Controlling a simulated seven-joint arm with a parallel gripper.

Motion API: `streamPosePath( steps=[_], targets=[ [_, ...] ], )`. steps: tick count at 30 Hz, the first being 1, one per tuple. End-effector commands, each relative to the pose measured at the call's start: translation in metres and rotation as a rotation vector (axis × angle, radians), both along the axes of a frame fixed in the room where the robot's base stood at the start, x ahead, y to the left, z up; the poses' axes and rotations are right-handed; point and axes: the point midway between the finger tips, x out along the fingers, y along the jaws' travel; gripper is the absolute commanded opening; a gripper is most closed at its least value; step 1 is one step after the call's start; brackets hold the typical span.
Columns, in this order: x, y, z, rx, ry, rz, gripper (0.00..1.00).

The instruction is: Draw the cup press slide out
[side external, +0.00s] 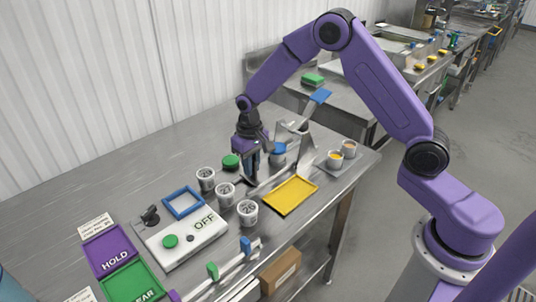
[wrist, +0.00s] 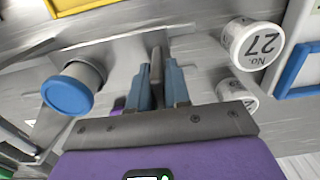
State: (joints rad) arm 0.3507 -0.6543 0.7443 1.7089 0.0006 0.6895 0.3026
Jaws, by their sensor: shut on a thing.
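The cup press (side external: 303,150) is a grey metal stand with a lever with a blue grip (side external: 320,96) raised above it. Its grey slide (side external: 268,184) runs low along the table towards my gripper (side external: 251,176). My gripper points down and is shut on a grey upright piece (wrist: 157,64), which looks like the slide's handle, between its two blue-grey fingers. A cup with a blue lid (side external: 278,149) is by the press; it shows left of my fingers in the wrist view (wrist: 68,95). Whether the cup sits in the slide is unclear.
Three white numbered cups (side external: 225,193) stand left of the press. A green lid (side external: 231,161) lies behind my gripper. A switch panel (side external: 184,246) is front left.

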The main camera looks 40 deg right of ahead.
Motion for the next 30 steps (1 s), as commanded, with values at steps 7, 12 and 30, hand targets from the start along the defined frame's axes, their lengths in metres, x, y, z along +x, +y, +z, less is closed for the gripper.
streamPosePath(
  steps=[7,12,30],
  targets=[
    [0.000,0.033,0.001,0.000,-0.002,0.000,0.00],
    [0.000,0.036,0.001,0.002,-0.003,0.000,0.00],
    [0.000,0.034,0.005,0.001,-0.003,0.000,0.38]
  ],
)
